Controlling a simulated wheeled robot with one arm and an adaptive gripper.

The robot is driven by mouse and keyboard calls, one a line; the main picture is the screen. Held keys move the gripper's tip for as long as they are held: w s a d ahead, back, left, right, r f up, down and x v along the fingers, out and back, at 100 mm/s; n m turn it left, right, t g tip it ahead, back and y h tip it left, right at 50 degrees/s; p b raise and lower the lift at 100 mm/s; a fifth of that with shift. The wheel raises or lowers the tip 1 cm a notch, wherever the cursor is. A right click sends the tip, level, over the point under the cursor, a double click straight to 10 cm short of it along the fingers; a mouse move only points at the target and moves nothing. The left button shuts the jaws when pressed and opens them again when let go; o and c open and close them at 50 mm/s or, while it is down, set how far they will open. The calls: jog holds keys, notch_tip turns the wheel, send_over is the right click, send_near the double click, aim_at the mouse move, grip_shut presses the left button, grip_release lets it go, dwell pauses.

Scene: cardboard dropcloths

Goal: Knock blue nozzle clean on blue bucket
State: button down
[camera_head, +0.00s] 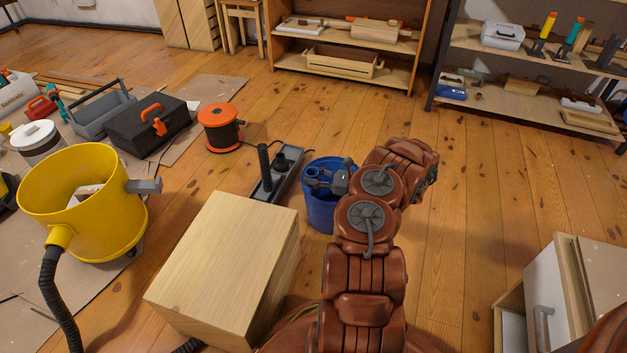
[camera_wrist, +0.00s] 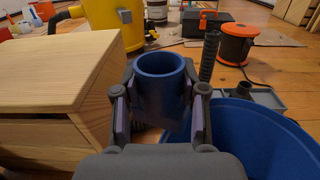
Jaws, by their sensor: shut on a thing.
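The blue nozzle (camera_wrist: 160,85) is a hollow blue tube, its open round end facing up in the wrist view. My gripper (camera_wrist: 158,100) is shut on it, one finger on each side. The blue bucket (camera_wrist: 250,145) is at the right of the wrist view, just beside and behind the nozzle. In the head view, the blue bucket (camera_head: 320,212) stands on the floor and my gripper (camera_head: 322,178) is over its top. I cannot tell whether the nozzle touches the bucket's rim. The lower part of the nozzle and the bucket's inside are mostly hidden.
A wooden box (camera_head: 222,262) stands close left of the bucket. A grey floor tool (camera_head: 275,177) with a dark post lies behind it. A yellow vacuum drum (camera_head: 85,215), black toolbox (camera_head: 148,128) and orange reel (camera_head: 221,130) are farther left.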

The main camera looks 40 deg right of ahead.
jog(key=shift+r, duration=0.9)
jog(key=shift+f, duration=0.1)
notch_tip(320, 180, down, 7)
jog(key=b, duration=0.4)
jog(key=shift+r, duration=0.45)
jog(key=shift+r+p, duration=1.4)
jog(key=shift+r, duration=1.65)
jog(key=shift+f, duration=0.1)
